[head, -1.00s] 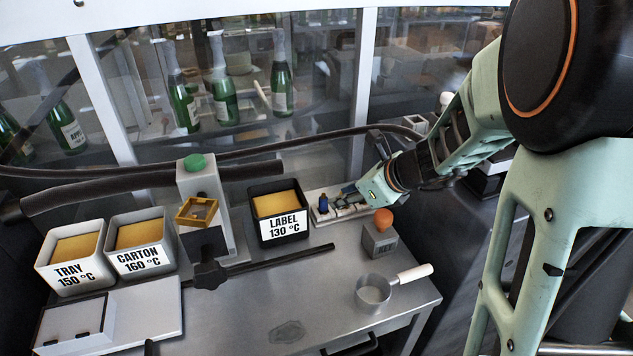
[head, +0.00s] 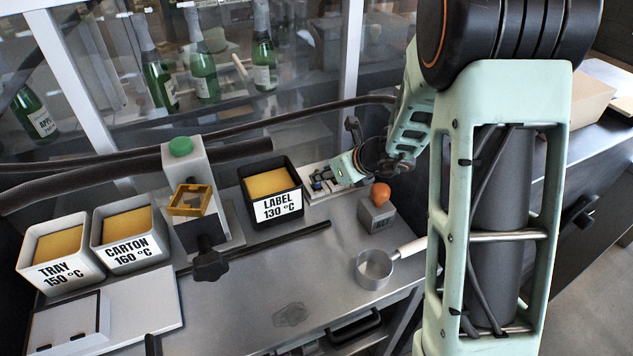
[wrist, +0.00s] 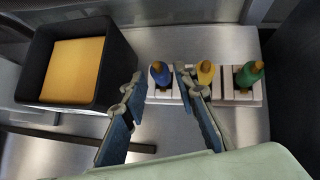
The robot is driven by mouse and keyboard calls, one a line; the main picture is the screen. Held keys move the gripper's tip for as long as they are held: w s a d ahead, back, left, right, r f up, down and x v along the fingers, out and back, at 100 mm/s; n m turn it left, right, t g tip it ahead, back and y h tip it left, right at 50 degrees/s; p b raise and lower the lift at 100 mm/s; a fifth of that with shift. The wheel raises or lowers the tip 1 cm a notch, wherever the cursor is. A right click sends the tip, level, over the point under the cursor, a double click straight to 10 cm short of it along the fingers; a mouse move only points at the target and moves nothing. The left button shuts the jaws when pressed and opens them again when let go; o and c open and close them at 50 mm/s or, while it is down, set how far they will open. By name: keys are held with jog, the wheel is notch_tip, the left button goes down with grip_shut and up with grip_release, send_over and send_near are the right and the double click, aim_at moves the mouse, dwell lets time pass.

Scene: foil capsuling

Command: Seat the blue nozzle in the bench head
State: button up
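The blue nozzle (wrist: 160,73) stands upright in a pale rack (wrist: 162,96), leftmost in the row beside a yellow nozzle (wrist: 205,73) and a green nozzle (wrist: 249,74). My gripper (wrist: 160,80) is open, with its fingers on either side of the blue nozzle in the wrist view; contact is not visible. In the head view my gripper (head: 324,180) is low at the rack, and the nozzles are largely hidden. A grey-white bench unit with a green button (head: 180,147), amber guard (head: 190,199) and black knob (head: 210,265) seems to be the bench head.
A black LABEL 130 °C bin (head: 279,211) stands left of the rack. CARTON (head: 131,250) and TRAY (head: 63,275) bins stand farther left. A grey block with an orange knob (head: 377,214) and a metal pan (head: 373,268) are nearby. The front bench middle is mostly clear.

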jog(key=x, duration=0.5)
jog(key=shift+s+f, duration=0.1)
jog(key=shift+f, duration=0.05)
grip_shut()
